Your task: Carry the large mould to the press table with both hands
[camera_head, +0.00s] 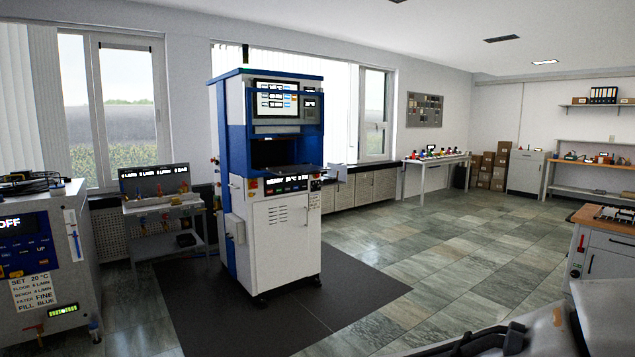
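A tall blue and white machine (277,225), which looks like the press, stands left of centre on a dark mat. It has a screen at the top, a dark opening at mid-height and a flat grey ledge (290,172) in front of that opening. I cannot make out the large mould anywhere in this view. Neither of my grippers can be made out.
A grey control cabinet (45,285) stands at the near left, a small cart (165,215) behind it. A wood-topped cabinet (605,245) stands at the right. Grey surfaces with a dark curved part fill the lower right corner. The tiled floor (430,245) between is clear.

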